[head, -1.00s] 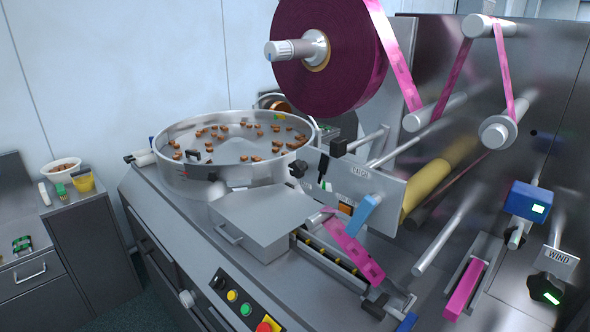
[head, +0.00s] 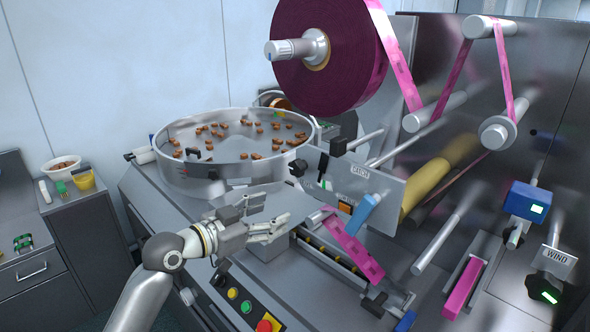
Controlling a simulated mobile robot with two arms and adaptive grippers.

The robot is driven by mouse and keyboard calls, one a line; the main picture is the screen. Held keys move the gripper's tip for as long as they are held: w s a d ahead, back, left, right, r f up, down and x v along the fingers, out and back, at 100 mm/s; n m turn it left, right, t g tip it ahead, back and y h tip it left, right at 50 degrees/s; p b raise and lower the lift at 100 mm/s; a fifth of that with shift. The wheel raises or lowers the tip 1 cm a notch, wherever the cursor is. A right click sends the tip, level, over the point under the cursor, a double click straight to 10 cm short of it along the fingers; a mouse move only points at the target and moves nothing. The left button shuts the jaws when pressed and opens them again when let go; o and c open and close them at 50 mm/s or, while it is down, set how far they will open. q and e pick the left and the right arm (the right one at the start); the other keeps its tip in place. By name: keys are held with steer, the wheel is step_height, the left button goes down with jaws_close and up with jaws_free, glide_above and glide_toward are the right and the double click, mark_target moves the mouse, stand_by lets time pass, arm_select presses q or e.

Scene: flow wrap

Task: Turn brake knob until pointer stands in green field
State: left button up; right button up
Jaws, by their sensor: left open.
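My left gripper (head: 277,211) is open and empty, low over the grey box-shaped cover in front of the round feeder bowl. Its fingers point right, toward the small upright plate (head: 388,190). A black knob (head: 298,167) is at the left end of the plate. A small green and white mark (head: 325,185) shows on the plate, with a dark slim part above it. The lettering is too small to tell which knob is the brake. My gripper is apart from these knobs. My right gripper is not in view.
The feeder bowl (head: 175,185) holds several brown pieces. Pink film (head: 352,247) runs down past a blue lever (head: 364,213). A button panel (head: 247,308) is at the front edge. A black knob marked WIND (head: 545,287) is at far right.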

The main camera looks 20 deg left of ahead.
arm_select(q)
steer(key=t, duration=0.2)
glide_toward(294, 170)
steer(key=p+x, duration=0.4)
steer(key=x, duration=0.4)
steer(key=shift+w+d+r, duration=0.15)
steer(key=shift+w, duration=0.25)
steer(key=shift+w+d, duration=0.3)
steer(key=shift+w, duration=0.4)
